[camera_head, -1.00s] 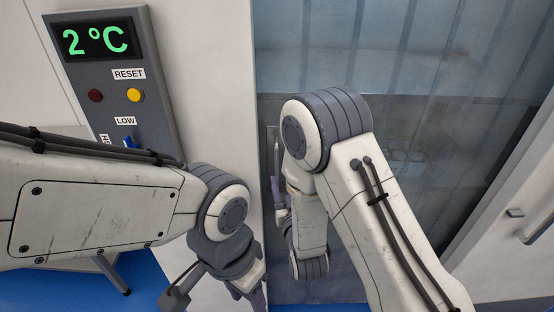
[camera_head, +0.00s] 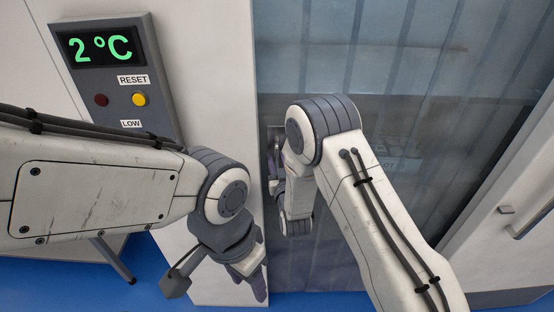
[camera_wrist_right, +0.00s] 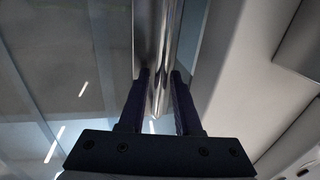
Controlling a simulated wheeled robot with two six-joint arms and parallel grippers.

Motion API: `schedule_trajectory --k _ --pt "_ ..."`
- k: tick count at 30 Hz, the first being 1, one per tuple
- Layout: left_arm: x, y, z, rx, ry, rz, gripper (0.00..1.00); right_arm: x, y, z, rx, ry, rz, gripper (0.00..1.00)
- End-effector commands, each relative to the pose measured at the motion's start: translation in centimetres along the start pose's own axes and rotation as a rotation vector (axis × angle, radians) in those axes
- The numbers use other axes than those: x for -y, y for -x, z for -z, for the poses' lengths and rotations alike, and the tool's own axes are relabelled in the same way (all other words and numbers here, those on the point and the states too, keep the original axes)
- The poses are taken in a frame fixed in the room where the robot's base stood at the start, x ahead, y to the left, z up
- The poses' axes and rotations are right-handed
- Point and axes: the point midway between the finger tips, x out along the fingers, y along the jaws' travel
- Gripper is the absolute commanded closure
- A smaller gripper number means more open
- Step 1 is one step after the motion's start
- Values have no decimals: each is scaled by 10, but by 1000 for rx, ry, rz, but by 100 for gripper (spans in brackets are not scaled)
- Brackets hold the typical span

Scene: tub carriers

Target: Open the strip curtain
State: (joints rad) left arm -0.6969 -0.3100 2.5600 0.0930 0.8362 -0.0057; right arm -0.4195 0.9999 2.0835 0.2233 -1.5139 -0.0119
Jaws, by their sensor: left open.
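The strip curtain (camera_head: 430,90) of translucent grey strips hangs across the doorway in the middle and right of the head view. A shiny upright metal bar (camera_wrist_right: 158,35), seemingly a handle, shows in the right wrist view. In the head view my right arm hides most of that hand, beside the curtain's left edge. My left gripper (camera_head: 258,290) is open and empty, low in front of the white wall, left of the curtain.
A grey control panel (camera_head: 165,85) reading 2 °C, with a red and a yellow button, is on the white wall at left. A white door panel with a handle (camera_head: 530,222) stands at right. Blue floor (camera_head: 145,285) shows below.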

Motion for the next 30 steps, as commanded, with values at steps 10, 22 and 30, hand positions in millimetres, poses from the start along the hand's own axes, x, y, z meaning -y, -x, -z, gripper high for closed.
schedule_trajectory --k 10,22,30 --pt "0 0 0 0 0 0 50 0 0 0 0 0 0 100" --pt "0 0 0 0 0 0 50 0 0 0 0 0 0 100" --pt "0 0 0 0 0 0 50 0 0 1 -1 0 0 100"
